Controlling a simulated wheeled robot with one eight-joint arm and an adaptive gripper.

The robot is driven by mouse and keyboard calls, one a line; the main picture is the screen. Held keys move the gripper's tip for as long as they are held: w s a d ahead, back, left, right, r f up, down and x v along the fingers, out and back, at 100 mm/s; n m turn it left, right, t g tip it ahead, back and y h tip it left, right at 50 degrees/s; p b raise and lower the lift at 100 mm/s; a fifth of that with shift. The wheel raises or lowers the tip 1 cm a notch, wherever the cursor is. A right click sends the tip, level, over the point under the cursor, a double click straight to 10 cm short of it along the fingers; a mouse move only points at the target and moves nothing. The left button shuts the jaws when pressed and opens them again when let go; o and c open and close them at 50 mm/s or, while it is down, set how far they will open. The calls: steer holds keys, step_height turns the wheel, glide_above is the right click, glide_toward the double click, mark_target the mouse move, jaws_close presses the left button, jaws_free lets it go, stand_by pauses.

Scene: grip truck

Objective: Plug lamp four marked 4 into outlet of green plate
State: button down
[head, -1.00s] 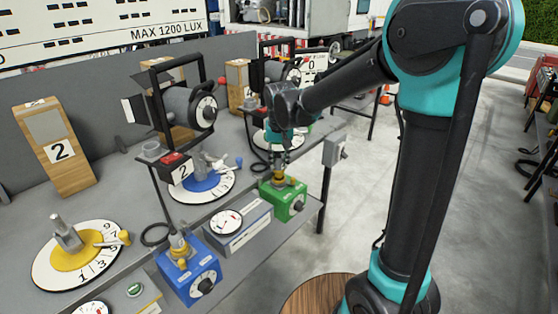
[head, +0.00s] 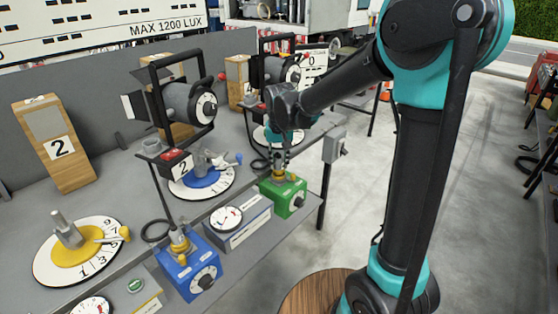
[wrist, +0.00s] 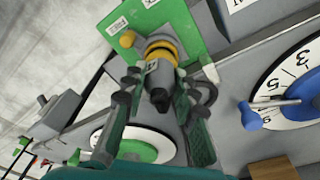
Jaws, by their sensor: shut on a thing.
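My gripper (head: 279,160) is over the green plate's box (head: 290,196) at the bench front. In the wrist view my gripper (wrist: 156,88) has its two fingers on either side of a dark plug (wrist: 158,72) and is shut on it. The plug's end is at the yellow-ringed outlet (wrist: 160,47) of the green plate (wrist: 190,25). A small pale mark on the plug is too blurred to read surely. The plug looks lined up with the outlet; I cannot tell how deep it sits. A yellow knob (wrist: 127,39) is beside the outlet.
A blue box (head: 190,272) with its own yellow-ringed fitting stands nearer along the bench front. A gauge box (head: 238,222) is between the two. Lamp 2 (head: 187,105) and the blue dial (head: 203,184) stand behind. A grey switch box (head: 335,146) is at the right edge.

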mark_target(279, 155)
steer(key=shift+f, duration=0.5)
steer(key=c, duration=1.1)
jaws_free()
steer(key=shift+o, duration=0.5)
steer(key=shift+o, duration=1.1)
steer(key=shift+r, duration=2.45)
steer(key=shift+s, duration=0.15)
